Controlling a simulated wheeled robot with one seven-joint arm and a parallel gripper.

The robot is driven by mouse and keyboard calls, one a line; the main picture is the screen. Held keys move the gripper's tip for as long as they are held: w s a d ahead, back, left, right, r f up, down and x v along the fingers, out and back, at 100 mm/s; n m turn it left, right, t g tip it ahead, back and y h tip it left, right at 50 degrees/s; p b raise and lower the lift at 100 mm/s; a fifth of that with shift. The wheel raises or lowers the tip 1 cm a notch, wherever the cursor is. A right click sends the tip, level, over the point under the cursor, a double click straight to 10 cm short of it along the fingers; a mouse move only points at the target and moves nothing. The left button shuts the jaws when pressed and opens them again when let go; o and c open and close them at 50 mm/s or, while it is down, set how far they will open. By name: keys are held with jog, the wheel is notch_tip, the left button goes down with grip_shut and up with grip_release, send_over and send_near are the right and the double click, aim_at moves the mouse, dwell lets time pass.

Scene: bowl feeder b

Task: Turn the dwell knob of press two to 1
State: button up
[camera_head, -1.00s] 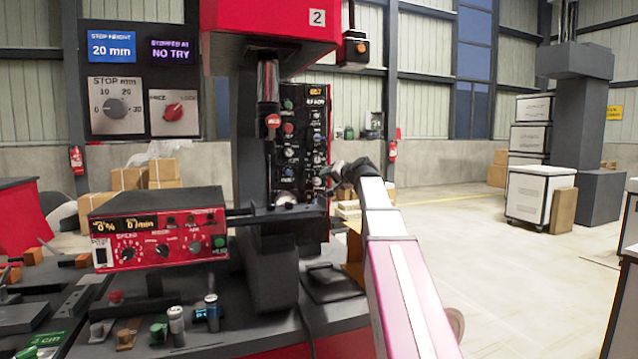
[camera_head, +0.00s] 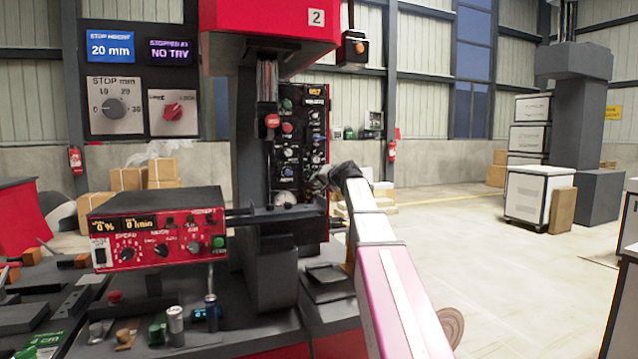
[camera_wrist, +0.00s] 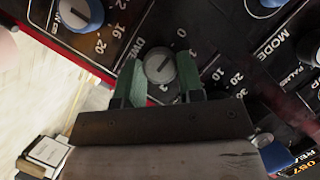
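Press two (camera_head: 270,25) bears a "2" plate, with a black control panel (camera_head: 303,115) of several knobs on its column. My gripper (camera_head: 319,180) is at the lower right edge of this panel. In the wrist view, a grey round knob (camera_wrist: 160,67) with a dark pointer line sits beside lettering starting "DWE". The two green fingertips of my gripper (camera_wrist: 162,80) stand on either side of this knob, apart, with no clear contact. Which number the pointer marks is hard to tell. In the head view my gripper hides this part of the panel.
Blue-capped knobs (camera_wrist: 75,12) lie near the gripper in the wrist view. A red control box (camera_head: 160,230) stands left of the press column. The floor to the right is open.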

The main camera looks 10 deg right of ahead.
dwell(0.3)
jog(key=m, duration=0.1)
jog(key=m+y, duration=0.1)
jog(key=m, duration=0.1)
jog(key=shift+d+f+t+y, duration=0.1)
jog(key=shift+f+t+y, duration=0.1)
jog(key=shift+t+y, duration=0.1)
jog(key=m+t+y, duration=0.1)
jog(key=m, duration=0.3)
jog(key=shift+f+y, duration=0.1)
jog(key=shift+y, duration=0.2)
jog(key=shift+t, duration=0.3)
jog(key=o, duration=0.9)
jog(key=shift+o, duration=0.2)
jog(key=shift+s, duration=0.1)
jog(key=v, duration=1)
jog(key=shift+s+d, duration=0.2)
jog(key=shift+d, duration=0.05)
